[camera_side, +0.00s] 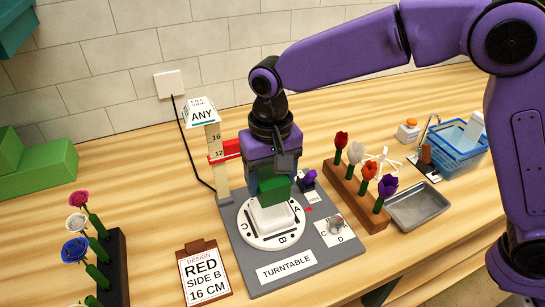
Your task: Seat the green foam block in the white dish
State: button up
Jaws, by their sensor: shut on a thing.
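The green foam block (274,190) is between the fingers of my gripper (271,179), which is shut on it. The white dish (277,217) sits on the round white turntable disc (249,229), marked with letters. The block is directly over the dish, low and close to it. I cannot tell from this view whether the block touches the dish or is just above it. The gripper hides the top and back of the block.
A ruler post (216,150) with a red pointer stands behind left. A wooden rack (356,198) of tulips and a grey metal tray (418,205) are at right, beside a blue basket (458,150). A dark flower rack (112,268) and spare green blocks (40,170) are left. A clipboard (204,274) lies in front.

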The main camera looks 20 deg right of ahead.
jog(key=shift+f, duration=2.75)
jog(key=shift+f, duration=0.1)
jog(key=o, duration=1.2)
jog(key=shift+o, duration=0.5)
jog(key=shift+r, duration=3.5)
jog(key=shift+d, duration=0.1)
